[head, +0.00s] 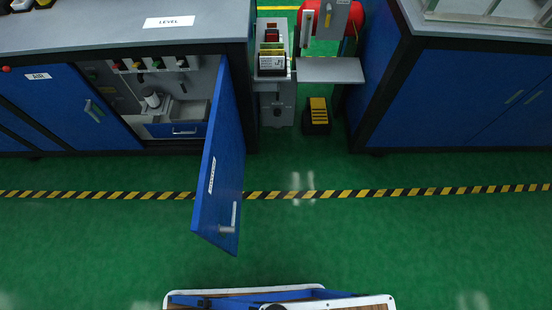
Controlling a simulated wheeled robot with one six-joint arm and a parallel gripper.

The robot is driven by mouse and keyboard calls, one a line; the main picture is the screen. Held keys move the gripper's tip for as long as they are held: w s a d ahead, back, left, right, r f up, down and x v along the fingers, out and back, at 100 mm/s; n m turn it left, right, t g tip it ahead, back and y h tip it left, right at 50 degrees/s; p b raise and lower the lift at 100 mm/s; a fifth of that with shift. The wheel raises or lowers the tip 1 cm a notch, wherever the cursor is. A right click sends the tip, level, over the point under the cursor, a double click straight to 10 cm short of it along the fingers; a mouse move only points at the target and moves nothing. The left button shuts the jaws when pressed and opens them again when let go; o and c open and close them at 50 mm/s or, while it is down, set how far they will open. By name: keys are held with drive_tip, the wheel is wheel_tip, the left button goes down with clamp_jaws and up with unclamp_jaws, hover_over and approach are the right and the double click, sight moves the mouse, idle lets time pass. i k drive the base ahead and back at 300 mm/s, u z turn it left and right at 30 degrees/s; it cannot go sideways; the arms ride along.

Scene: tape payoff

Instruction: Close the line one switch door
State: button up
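A blue cabinet door (222,165) stands wide open in the head view, hinged at its right side and swung out toward me over the green floor. It bears a small white label and a pale handle (235,215) near its free edge. The label's text is too small to read. Behind it is the open compartment (165,95), with several coloured switches or connectors along the top, a white cylinder and a small blue drawer. My gripper is not in view.
A closed blue AIR door (70,105) is to the left. A machine with a grey shelf (330,70) and a black-yellow pedal (317,112) stand right of the door. Green floor is clear around the striped line (390,192).

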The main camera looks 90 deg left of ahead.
sight(220, 182)
drive_tip(key=i, duration=1.2)
drive_tip(key=u, duration=3.5)
drive_tip(key=k, duration=1.1)
drive_tip(key=u, duration=0.15)
drive_tip(key=i, duration=0.5)
drive_tip(key=u, duration=0.45)
